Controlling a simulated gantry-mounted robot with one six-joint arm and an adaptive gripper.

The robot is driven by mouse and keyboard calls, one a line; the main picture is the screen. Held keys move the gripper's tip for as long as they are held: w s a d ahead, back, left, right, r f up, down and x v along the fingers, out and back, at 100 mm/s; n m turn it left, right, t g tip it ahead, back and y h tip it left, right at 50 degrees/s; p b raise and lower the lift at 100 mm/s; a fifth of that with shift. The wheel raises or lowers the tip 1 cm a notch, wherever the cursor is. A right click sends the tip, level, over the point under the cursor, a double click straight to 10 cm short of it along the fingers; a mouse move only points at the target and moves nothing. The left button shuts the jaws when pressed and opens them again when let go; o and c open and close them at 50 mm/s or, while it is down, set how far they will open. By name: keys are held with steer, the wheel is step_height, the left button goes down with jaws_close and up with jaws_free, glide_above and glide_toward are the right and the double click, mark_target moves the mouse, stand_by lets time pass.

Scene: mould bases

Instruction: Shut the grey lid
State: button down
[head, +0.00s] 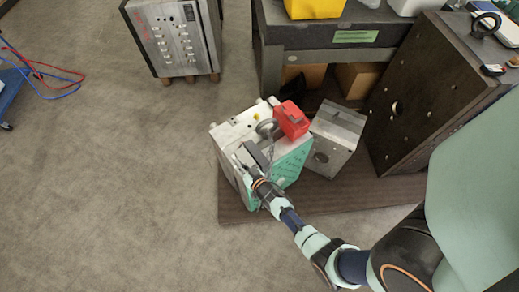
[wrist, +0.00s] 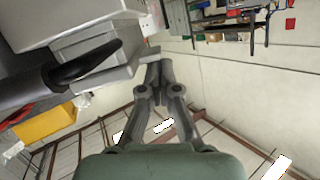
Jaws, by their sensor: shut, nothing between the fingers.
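A dark grey flat piece (head: 257,154), which looks like the grey lid, stands tilted on top of the pale metal mould base (head: 232,128). My gripper (head: 249,168) is at its near left side; contact cannot be told from the head view. In the wrist view my gripper (wrist: 154,66) has its fingers together and empty. Their tips are close to the edge of a light grey block (wrist: 149,53). I cannot tell whether this is part of the lid. The lid's hinge and the inside of its box are hidden.
A red box (head: 291,120) and a metal eyebolt (head: 267,127) are beside the lid. A smaller metal block (head: 337,139) and a large dark plate (head: 428,92) stand to the right on a brown pallet (head: 232,205). Open floor (head: 110,190) lies left.

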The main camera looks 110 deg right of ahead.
steer(key=s+a+r+p, duration=0.2)
steer(key=a+r+p, duration=0.4)
steer(key=a, duration=0.3)
steer(key=shift+s+a+r, duration=0.2)
steer(key=shift+s, duration=0.2)
steer(key=shift+w+d, duration=0.1)
